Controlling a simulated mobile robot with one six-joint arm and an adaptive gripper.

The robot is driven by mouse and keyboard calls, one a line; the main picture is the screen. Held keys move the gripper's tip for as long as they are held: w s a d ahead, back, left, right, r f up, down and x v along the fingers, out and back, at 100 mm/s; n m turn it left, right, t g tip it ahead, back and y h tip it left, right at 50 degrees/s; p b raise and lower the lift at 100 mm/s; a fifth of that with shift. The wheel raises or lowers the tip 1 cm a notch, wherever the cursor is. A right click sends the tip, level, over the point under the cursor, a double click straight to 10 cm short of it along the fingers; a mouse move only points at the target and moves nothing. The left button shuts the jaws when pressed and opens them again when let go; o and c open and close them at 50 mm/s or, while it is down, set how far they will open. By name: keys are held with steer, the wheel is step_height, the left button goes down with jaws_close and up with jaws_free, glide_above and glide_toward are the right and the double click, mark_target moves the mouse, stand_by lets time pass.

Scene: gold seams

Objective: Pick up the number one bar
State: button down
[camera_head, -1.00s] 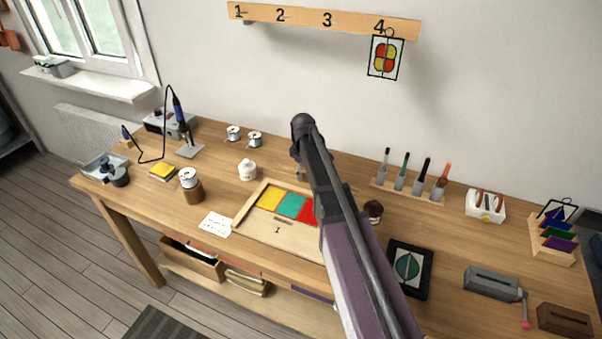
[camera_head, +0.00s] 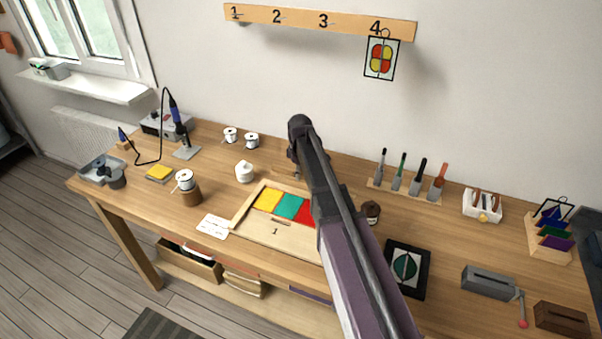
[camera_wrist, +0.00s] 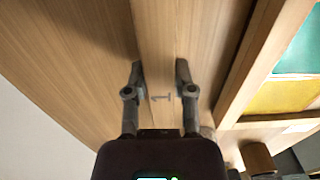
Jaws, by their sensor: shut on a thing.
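The number one bar (camera_wrist: 156,28) is a long pale wooden strip with a dark "1" on it, seen in the wrist view. My gripper (camera_wrist: 160,70) has one finger on each long side of the bar, just beyond the "1", and is shut on it. A dark shadow lies beside the bar on the wooden surface; I cannot tell how far it is above the table. In the head view my arm hides most of the bar and the fingers.
A wooden tray (camera_head: 246,208) with yellow, teal and red panels lies beside my arm. A brown jar with a spool (camera_head: 187,188) and a white pot (camera_head: 244,172) stand left. A tool rack (camera_head: 405,192) and black-framed panel (camera_head: 422,268) are right. A numbered wall rail (camera_head: 300,18) hangs above.

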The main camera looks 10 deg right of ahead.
steer(key=shift+r+p, duration=2)
steer(key=shift+r, duration=0.1)
steer(key=s+d, duration=0.1)
steer(key=s, duration=0.4)
steer(key=s+d+p, duration=0.1)
steer(key=s, duration=0.4)
steer(key=s+d+r, duration=0.1)
steer(key=s, duration=0.4)
steer(key=shift+s+r, duration=0.1)
steer(key=shift+s, duration=0.3)
steer(key=shift+r+p, duration=0.3)
steer(key=shift+p, duration=0.1)
